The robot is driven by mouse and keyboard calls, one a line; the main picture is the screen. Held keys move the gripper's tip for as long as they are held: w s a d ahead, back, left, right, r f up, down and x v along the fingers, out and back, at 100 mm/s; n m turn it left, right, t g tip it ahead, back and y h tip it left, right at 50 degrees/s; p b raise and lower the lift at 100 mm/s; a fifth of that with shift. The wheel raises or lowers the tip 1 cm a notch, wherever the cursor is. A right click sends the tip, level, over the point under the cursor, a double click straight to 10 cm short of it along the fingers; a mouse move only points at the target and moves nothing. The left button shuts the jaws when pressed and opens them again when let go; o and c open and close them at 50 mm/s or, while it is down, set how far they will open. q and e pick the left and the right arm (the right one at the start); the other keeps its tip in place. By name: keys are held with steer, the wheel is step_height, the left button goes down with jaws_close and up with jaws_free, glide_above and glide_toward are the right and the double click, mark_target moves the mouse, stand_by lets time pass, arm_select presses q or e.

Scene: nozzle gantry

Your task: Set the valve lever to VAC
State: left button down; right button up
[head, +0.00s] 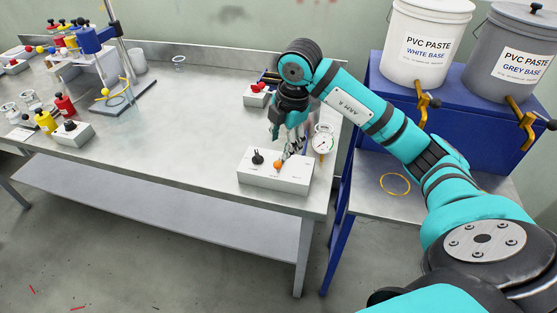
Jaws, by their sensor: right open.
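A white control box (260,180) stands near the front right corner of the steel table. On its top are a black knob (257,157) at the left and an orange ball (278,164) near the middle, which looks like the end of the valve lever. The box's markings are too small to read, so I cannot tell which setting the lever is at. My right gripper (286,146) points down just above and behind the orange ball, open. Whether a finger touches the ball or lever cannot be told. My left gripper is out of view.
A round gauge (324,140) stands right beside my right gripper. Behind is a small box with a red knob (258,90). A blue stand (440,105) with paste buckets is at the right. The table's middle (190,110) is clear.

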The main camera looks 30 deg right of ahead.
mark_target(278, 162)
steer(key=f, duration=0.2)
steer(key=w+f, duration=0.1)
steer(key=f, duration=0.5)
steer(key=shift+w+a+f+p, duration=0.1)
steer(key=shift+w+a+p, duration=0.05)
steer(key=shift+w+p, duration=0.2)
jaws_close()
